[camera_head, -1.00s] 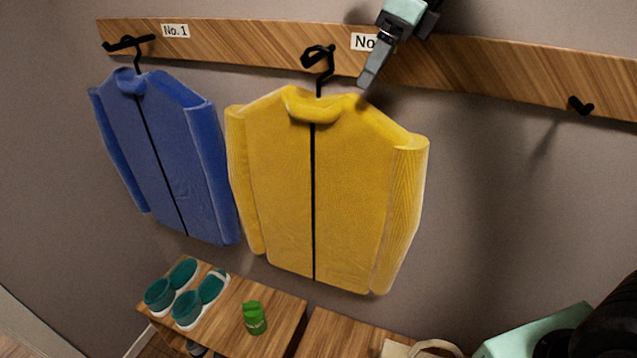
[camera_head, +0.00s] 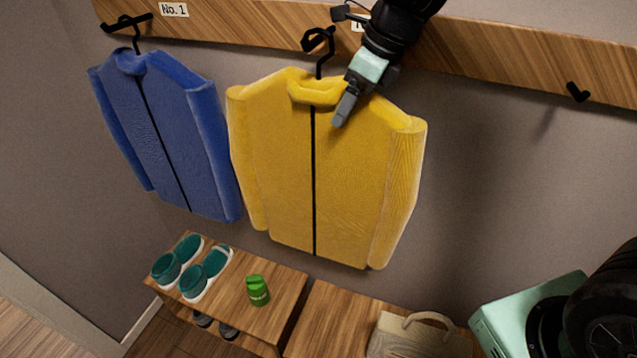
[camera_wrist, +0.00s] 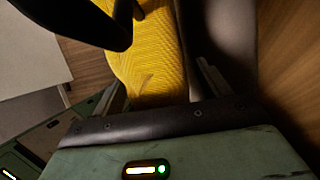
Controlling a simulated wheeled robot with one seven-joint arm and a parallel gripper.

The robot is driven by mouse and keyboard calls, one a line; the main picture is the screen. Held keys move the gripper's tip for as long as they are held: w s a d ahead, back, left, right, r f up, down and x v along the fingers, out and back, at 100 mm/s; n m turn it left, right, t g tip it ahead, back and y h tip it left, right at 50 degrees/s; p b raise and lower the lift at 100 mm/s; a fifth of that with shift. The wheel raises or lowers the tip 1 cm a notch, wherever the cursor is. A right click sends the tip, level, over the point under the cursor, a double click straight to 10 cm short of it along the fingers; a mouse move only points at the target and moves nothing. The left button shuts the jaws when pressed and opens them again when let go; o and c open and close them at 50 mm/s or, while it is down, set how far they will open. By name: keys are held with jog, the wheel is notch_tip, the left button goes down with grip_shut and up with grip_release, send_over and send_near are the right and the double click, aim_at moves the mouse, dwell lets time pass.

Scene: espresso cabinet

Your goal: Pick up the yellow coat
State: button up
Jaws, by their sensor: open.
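The yellow coat (camera_head: 270,165) hangs on a black hanger (camera_head: 321,66) from the wall rail, its front zip facing me. My gripper (camera_head: 345,108) is at the coat's upper right, just right of the collar, in front of or over the shoulder. In the wrist view the coat (camera_wrist: 155,60) lies between the two fingers of my gripper (camera_wrist: 160,82). The jaws are open and do not close on the cloth. I cannot tell whether a finger touches the coat. A dark shape (camera_wrist: 85,22) covers the upper left of the wrist view.
A blue coat (camera_head: 165,130) hangs to the left, close to the yellow one. The wooden rail (camera_head: 480,60) has an empty hook (camera_head: 577,92) at right. Below stands a bench (camera_head: 285,290) with teal shoes (camera_head: 195,280), a green can (camera_head: 258,291) and a bag (camera_head: 410,338).

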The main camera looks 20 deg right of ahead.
jog(key=c, duration=1.5)
jog(key=shift+r, duration=0.1)
grip_shut()
